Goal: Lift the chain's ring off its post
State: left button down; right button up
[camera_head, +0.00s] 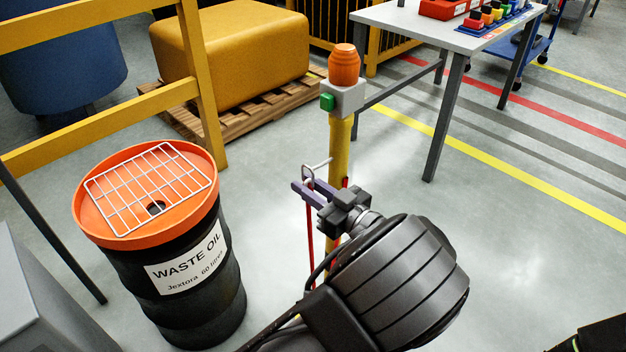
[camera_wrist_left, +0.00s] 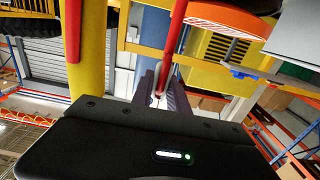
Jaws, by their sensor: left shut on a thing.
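The yellow post (camera_head: 340,150) stands mid-view with a pale metal hook (camera_head: 318,166) on its left side. A small pale ring (camera_head: 308,174) shows at the hook's outer end; I cannot tell whether the hook still passes through it. My left gripper (camera_head: 308,190) is shut on the ring, its purple-grey fingers just below the hook. The red chain (camera_head: 310,225) hangs below the fingers. In the left wrist view the fingers (camera_wrist_left: 160,92) close around a pale piece, with the red chain (camera_wrist_left: 176,40) and the yellow post (camera_wrist_left: 88,75) close by. My right gripper is not in view.
An orange lamp (camera_head: 344,65) and a grey box with a green button (camera_head: 327,102) top the post. A waste oil drum (camera_head: 190,265) with a wire grid (camera_head: 140,185) stands left. A table (camera_head: 440,30) is behind.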

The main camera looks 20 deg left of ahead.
pick_arm(q)
jog(key=s+p, duration=0.1)
jog(key=s+a, duration=0.1)
jog(key=s, duration=0.1)
jog(key=shift+s+a+r+p, duration=0.1)
jog(key=shift+s+r+p, duration=0.05)
jog(key=shift+s+p, duration=0.2)
dwell(0.4)
jog(key=d+r+m+t+h+p, duration=0.1)
jog(key=d+m+t+h+p, duration=0.2)
jog(key=d+p, duration=0.5)
jog(key=m+t+p, duration=0.1)
jog(key=t+p, duration=0.1)
jog(key=shift+d+r+t+p, duration=0.25)
jog(key=shift+d+t+p, duration=0.05)
